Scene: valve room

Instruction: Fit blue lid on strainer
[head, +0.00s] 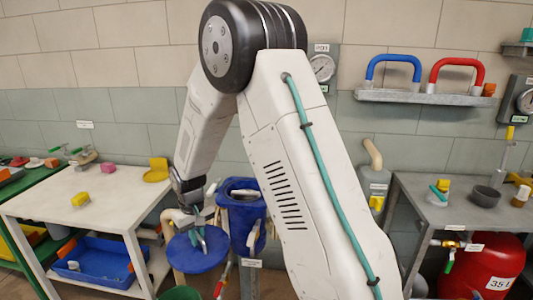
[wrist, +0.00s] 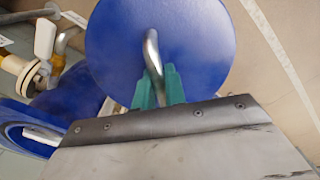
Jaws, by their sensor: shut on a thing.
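The blue lid (head: 198,254) is a round disc with a metal bar handle, seen face-on in the wrist view (wrist: 205,50). My gripper (head: 199,232) is shut on the lid's handle (wrist: 152,50), its green fingers (wrist: 158,88) on either side of the bar. In the head view the lid hangs left of the blue strainer (head: 243,220) and lower than its top, apart from the opening. The strainer stands upright with an open dark top. Part of its rim shows at the lower left of the wrist view (wrist: 22,140).
A white table (head: 105,192) with a pink and yellow block stands left, a blue tray (head: 100,262) below it. A grey bench (head: 460,215) with small items and a red tank (head: 490,265) stand right. A wall shelf (head: 425,97) holds blue and red handles.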

